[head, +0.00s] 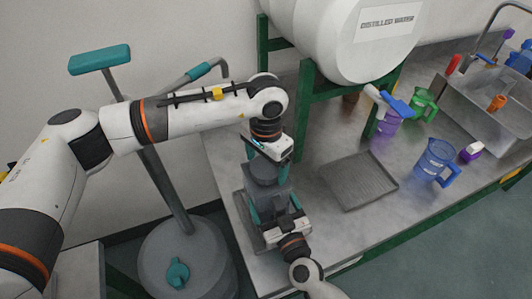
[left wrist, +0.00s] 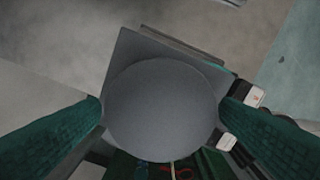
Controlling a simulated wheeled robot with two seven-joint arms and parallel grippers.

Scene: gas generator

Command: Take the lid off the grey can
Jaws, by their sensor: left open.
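The grey can (head: 268,201) stands near the left end of the metal table, with its round grey lid (head: 264,173) on top. In the left wrist view the lid (left wrist: 162,110) fills the middle as a plain disc. My left gripper (head: 268,168) points down over the lid. Its teal fingers stand open, one on each side of the lid. My right gripper (head: 275,210) comes from the front, with teal fingers on both sides of the can's body. Whether they press on the can is not clear.
A grey ribbed tray (head: 358,181) lies right of the can. A blue jug (head: 434,160), a green jug (head: 423,105) and a sink (head: 490,108) are further right. A white distilled water tank (head: 345,40) on a green stand is behind. A grey drum (head: 187,262) stands left of the table.

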